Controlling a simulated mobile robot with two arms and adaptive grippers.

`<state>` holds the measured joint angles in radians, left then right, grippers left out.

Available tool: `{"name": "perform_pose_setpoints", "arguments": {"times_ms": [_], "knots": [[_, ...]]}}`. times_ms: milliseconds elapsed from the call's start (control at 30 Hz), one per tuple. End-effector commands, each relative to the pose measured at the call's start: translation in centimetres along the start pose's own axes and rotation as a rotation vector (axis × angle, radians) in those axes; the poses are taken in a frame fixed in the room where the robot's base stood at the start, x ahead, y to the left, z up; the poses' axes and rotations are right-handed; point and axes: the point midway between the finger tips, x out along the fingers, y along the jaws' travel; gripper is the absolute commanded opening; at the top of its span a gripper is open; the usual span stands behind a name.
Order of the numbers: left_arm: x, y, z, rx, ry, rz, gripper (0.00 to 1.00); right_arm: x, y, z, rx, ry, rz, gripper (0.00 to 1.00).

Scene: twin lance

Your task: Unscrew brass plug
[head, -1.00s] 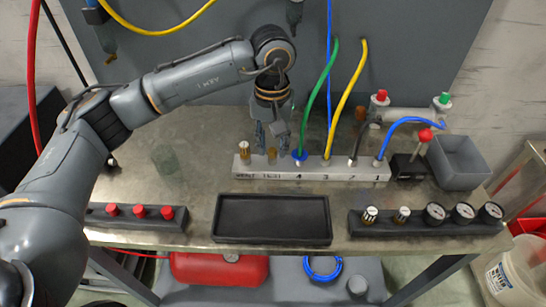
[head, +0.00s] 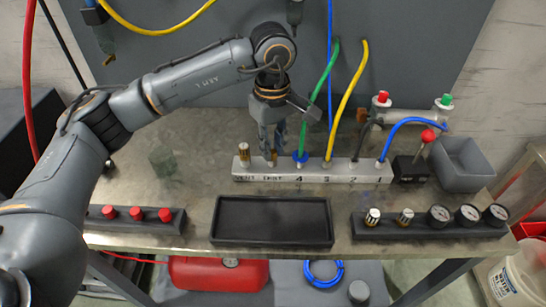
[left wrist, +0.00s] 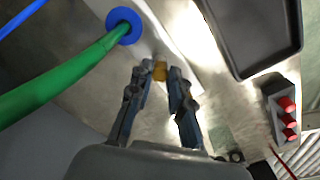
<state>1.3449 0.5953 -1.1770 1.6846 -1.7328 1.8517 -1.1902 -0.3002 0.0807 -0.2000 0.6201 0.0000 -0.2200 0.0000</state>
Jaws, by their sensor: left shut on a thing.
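A light grey manifold block (head: 310,171) lies on the metal bench, with ports marked VENT, TEST, 4, 3, 2 and 1. A brass plug (head: 271,159) sits in the TEST port, second from the left. My left gripper (head: 271,150) comes down on it from above and is shut on it; the fingers cover much of it. In the left wrist view the brass plug (left wrist: 160,70) shows between the two fingertips (left wrist: 160,78). A brass fitting with a ribbed top (head: 244,156) stands in the VENT port, left of the fingers. My right gripper is not in view.
A green hose (head: 318,100) rises close right of my gripper, beside yellow (head: 350,100) and blue (head: 405,122) hoses. An empty black tray (head: 271,241) lies in front. Red caps (head: 137,213) and gauges (head: 469,213) sit in side racks. A grey bin (head: 465,185) stands right.

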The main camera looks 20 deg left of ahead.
Motion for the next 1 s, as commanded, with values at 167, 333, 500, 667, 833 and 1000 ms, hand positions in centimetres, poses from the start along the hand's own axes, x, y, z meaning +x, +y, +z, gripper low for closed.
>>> {"name": "perform_pose_setpoints", "arguments": {"times_ms": [167,333,500,667,833,1000], "knots": [[0.09,0.03,0.02,-0.255,0.000,0.000,0.00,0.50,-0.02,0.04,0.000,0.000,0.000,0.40],[0.04,0.03,0.01,-0.500,0.000,0.000,0.00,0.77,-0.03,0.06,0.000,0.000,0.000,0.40],[0.00,0.04,0.01,-0.745,0.000,0.000,0.00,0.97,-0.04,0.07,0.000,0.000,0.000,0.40],[-0.02,0.05,0.02,-0.976,-0.001,0.001,0.00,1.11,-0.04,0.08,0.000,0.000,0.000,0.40],[-0.05,0.06,0.02,-1.219,-0.001,0.000,0.00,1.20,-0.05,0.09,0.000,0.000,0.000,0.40],[-0.07,0.06,0.02,-1.381,-0.001,0.000,0.00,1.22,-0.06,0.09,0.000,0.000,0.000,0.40]]}}
